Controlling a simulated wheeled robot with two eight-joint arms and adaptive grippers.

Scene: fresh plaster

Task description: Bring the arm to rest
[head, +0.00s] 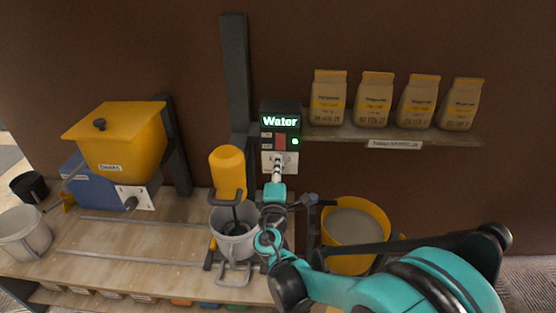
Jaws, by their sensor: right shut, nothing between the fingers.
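My right arm comes in from the lower right, bends near the bottom centre and reaches up toward the wall. My right gripper (277,163) is at its far end, shut and empty. Its tip overlaps the white plate under the water panel (280,121) in the picture; I cannot tell whether it touches. The panel shows a lit "Water" sign, a red patch and a small green light. My left gripper is not in view.
A grey bucket (226,247) stands under a yellow mixer (228,172), just left of my right arm. A yellow tub (376,221) with grey contents stands right of it. Several bags stand on the wall shelf (430,133). A yellow hopper (122,142) stands on the wooden bench (130,236) at left.

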